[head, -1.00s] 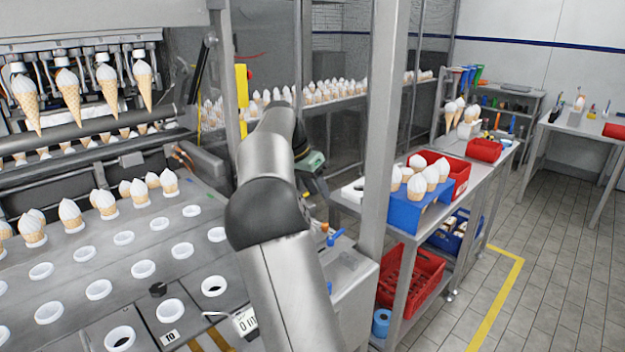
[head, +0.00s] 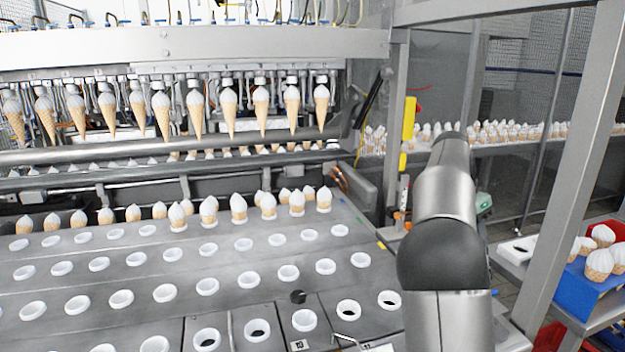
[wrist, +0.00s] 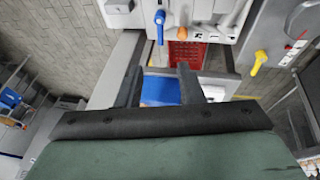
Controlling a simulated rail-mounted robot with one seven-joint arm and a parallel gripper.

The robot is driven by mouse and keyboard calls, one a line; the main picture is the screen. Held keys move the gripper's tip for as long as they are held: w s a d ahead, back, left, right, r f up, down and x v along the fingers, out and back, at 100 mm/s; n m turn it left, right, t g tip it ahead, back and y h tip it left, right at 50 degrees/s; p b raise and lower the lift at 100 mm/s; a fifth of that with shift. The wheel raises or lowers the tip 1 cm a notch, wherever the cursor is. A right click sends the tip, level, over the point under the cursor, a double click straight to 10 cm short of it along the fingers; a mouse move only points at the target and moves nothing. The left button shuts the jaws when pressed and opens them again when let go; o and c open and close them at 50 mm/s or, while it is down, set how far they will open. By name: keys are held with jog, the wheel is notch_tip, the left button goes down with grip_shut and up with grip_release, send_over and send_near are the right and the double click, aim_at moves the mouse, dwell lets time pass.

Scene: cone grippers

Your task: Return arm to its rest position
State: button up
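My gripper (wrist: 158,80) shows in the wrist view with its two dark fingers spread apart and nothing visibly held between them. Blue and pale surfaces show beyond the gap, seemingly some way off. In the head view my arm is raised and bent at the right of the conveyor, and it hides the gripper's fingers. A bit of green housing on my arm's end shows behind the forearm.
The conveyor (head: 238,262) holds empty white cups and a row of cones. Cones hang from the machine's grippers (head: 228,105). A metal post (head: 575,170) stands right of my arm. A blue rack (head: 580,292) of cones is at the right edge. A red crate (wrist: 186,55) shows in the wrist view.

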jog(key=s+a+f+n+y, duration=0.1)
jog(key=s+a+f+n, duration=0.4)
jog(key=s+a, duration=0.4)
jog(key=s+a+f+n+t+y, duration=0.1)
jog(key=s+a+f+n+y, duration=0.1)
jog(key=s+a+f+n, duration=0.3)
jog(key=s+a+f+n+y, duration=0.1)
jog(key=s+a+f+n, duration=0.4)
jog(key=s+a, duration=0.8)
jog(key=s, duration=0.5)
jog(key=shift+a+f+n+t+y, duration=0.25)
jog(key=shift+a+n+t+y, duration=0.05)
